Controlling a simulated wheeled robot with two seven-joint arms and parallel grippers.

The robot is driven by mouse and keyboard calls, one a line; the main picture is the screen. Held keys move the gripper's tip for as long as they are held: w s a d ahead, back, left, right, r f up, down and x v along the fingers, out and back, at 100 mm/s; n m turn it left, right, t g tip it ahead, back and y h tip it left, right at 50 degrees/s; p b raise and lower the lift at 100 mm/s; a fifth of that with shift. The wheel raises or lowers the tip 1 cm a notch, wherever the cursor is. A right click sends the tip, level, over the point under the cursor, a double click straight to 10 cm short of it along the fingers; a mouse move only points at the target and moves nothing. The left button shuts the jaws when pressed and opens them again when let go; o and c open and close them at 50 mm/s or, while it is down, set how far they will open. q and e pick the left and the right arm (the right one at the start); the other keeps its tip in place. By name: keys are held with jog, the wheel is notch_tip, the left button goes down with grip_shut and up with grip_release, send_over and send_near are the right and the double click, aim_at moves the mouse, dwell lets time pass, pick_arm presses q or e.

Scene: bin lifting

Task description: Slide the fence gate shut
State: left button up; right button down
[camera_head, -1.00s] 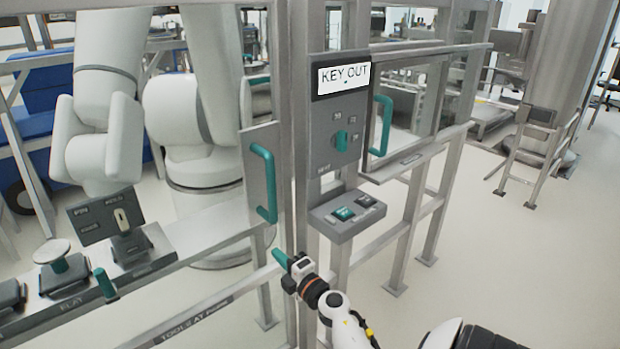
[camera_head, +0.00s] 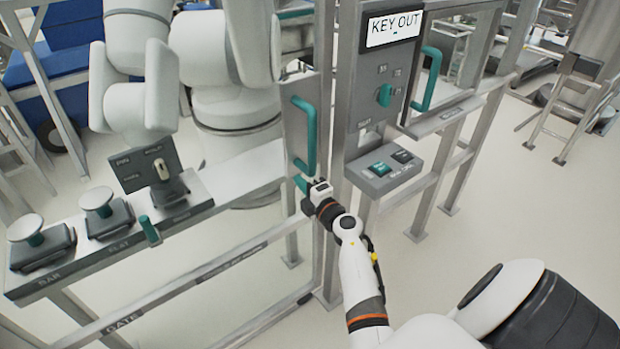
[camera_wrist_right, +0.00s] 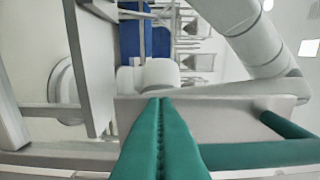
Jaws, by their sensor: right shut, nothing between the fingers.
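The fence gate shows in the head view as a pale panel (camera_head: 292,103) with an upright teal handle (camera_head: 311,135), just left of a metal post. My right gripper (camera_head: 301,184) is shut and empty, its teal fingertips just below the handle's lower end. In the right wrist view the shut fingers (camera_wrist_right: 161,135) point at the pale panel (camera_wrist_right: 215,112), and the teal handle (camera_wrist_right: 286,125) lies to their right. I cannot tell whether the fingers touch the handle. My left gripper is out of view.
A control box (camera_head: 388,85) with a "KEY OUT" sign stands right of the post, above a button box (camera_head: 386,170). A second teal handle (camera_head: 427,80) is right of it. A tool shelf (camera_head: 105,255) and a white robot arm (camera_head: 235,75) are left.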

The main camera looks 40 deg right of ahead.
jog(key=shift+d, duration=1.5)
jog(key=d, duration=0.5)
jog(key=shift+s+d+r, duration=0.1)
jog(key=shift+d, duration=0.05)
